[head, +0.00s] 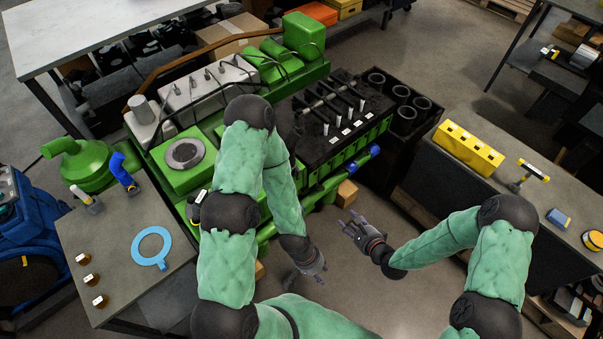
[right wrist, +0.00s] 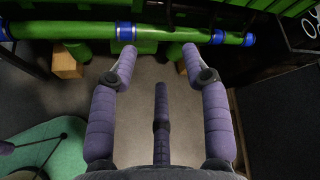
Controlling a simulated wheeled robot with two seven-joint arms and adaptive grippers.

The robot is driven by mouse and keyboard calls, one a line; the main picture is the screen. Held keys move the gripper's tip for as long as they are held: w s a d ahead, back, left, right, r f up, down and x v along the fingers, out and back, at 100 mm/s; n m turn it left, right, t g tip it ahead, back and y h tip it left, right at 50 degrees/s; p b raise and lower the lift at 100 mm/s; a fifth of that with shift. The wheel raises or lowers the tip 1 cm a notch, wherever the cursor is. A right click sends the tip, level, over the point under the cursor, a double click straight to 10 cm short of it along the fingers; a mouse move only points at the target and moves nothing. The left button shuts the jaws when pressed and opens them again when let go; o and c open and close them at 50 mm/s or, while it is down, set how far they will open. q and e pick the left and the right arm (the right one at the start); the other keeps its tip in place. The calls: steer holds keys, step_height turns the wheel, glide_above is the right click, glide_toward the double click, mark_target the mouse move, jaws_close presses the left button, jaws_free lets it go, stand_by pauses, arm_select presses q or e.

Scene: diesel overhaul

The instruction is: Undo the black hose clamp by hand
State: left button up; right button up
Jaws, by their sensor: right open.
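I cannot make out a black hose clamp in either view. A green pipe runs along the engine's lower side, with blue sleeves on it; one blue sleeve (head: 375,151) shows at its right end. In the right wrist view the green pipe (right wrist: 180,37) crosses the top, with several blue sleeves, one of them in the middle left (right wrist: 126,32). My right gripper (head: 351,226) is in front of the engine, open and empty, its fingers (right wrist: 160,62) apart and pointing at the pipe. My left gripper (head: 312,270) hangs lower, over the floor; its fingers are too small to read.
The green engine (head: 185,175) fills the centre left. A grey side table (head: 120,225) holds a light blue ring (head: 151,247) and small brown bottles. A dark bench (head: 440,165) at right carries a yellow block (head: 468,148).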

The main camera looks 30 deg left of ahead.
steer(key=a+r+m+y+p, duration=0.1)
steer(key=a+r+m+y, duration=0.3)
steer(key=a+r, duration=0.25)
steer(key=m+y+p, duration=0.1)
steer(key=m+y, duration=0.2)
glide_toward(298, 174)
steer(key=shift+g, duration=0.3)
steer(key=b+x, duration=0.1)
steer(key=x, duration=0.7)
steer(key=shift+w+a+r+b, duration=0.1)
steer(key=shift+w+a+b, duration=0.1)
steer(key=shift+w+b, duration=0.1)
jaws_close()
